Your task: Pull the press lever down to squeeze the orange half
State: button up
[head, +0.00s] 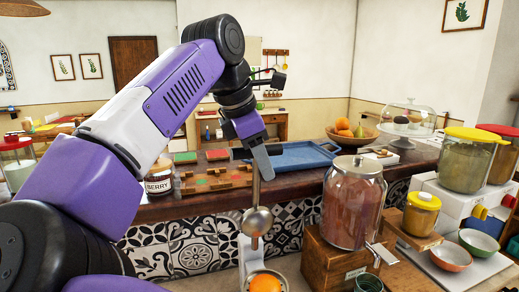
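The metal press (245,258) stands low in the middle of the head view, cut off by the bottom edge. Its lever (256,190) points up, and the rounded metal press head (257,220) hangs above the cup. The orange half (265,284) lies in the cup with its orange face up, apart from the press head. My gripper (255,156) is at the upper end of the lever, with one grey finger overlapping it in the picture. I cannot tell whether the fingers touch or enclose the lever.
A large glass jar (352,205) on a wooden box stands right of the press. Behind are a jam jar (159,177), a wooden board (215,178) and a blue tray (300,155) on the counter. Bowls (450,256) and a yellow-lidded jar (421,214) crowd the right.

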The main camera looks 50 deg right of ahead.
dwell(0.4)
jog(key=shift+p+v, duration=2.45)
jog(key=shift+v, duration=2.1)
jog(key=shift+s+f, duration=0.1)
